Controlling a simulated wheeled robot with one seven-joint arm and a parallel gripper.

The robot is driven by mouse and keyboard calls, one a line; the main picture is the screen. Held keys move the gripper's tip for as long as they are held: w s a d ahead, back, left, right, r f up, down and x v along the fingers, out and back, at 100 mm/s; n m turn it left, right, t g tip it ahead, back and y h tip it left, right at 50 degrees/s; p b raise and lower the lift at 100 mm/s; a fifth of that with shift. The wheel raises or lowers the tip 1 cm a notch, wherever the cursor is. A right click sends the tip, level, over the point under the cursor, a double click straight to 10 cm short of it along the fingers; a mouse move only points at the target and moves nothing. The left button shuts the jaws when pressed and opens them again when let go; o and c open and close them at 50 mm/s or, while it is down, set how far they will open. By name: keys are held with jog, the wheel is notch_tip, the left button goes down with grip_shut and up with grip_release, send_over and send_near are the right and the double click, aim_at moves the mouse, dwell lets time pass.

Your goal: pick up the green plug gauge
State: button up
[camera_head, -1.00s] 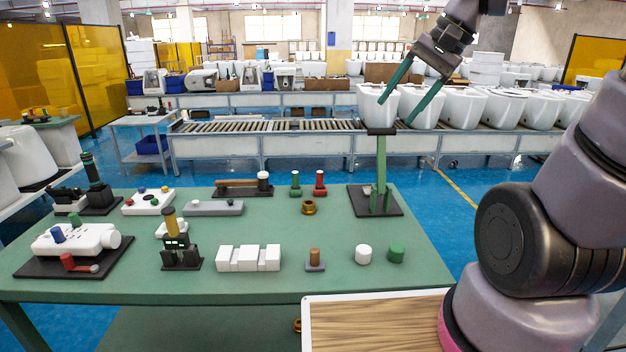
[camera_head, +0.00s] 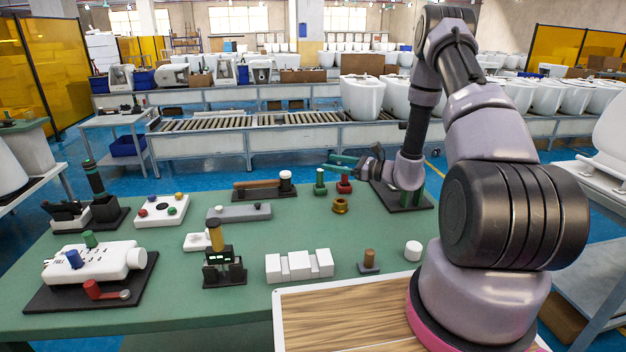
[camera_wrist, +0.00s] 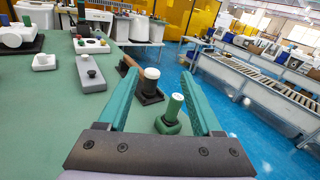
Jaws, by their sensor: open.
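The green plug gauge (camera_head: 320,182) stands upright near the back edge of the green table. In the wrist view the green plug gauge (camera_wrist: 172,112) shows its pale top between my two fingers, closer to the right one. My gripper (camera_head: 328,163) is open and empty, its green fingers reaching left at the back of the table, above and beside the gauge. In the wrist view my gripper (camera_wrist: 160,75) has its fingers spread wide. I cannot tell its exact height over the gauge.
A red gauge (camera_head: 344,184) stands close to the right of the green one, and a brass ring (camera_head: 340,205) lies in front. A white-topped black post (camera_head: 285,181) is to the left. The table's back edge is near, with a roller conveyor (camera_head: 250,122) beyond.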

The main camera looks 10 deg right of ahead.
aim_at(320, 181)
jog(key=f+m+t, duration=0.1)
jog(key=f, duration=0.1)
jog(key=w+d+f+m+h, duration=0.1)
jog(key=f, duration=0.1)
jog(key=d+f+m+t, duration=0.1)
jog(key=f, duration=0.1)
jog(key=shift+w+f+t+h, duration=0.15)
jog(key=shift+w+t+h, duration=0.15)
jog(key=shift+w+h, duration=0.1)
jog(key=shift+w+a+f, duration=0.1)
jog(key=shift+w+f, duration=0.1)
jog(key=shift+w, duration=0.1)
jog(key=x, duration=1)
jog(key=shift+w+f, duration=0.15)
jog(key=shift+w, duration=0.05)
grip_shut()
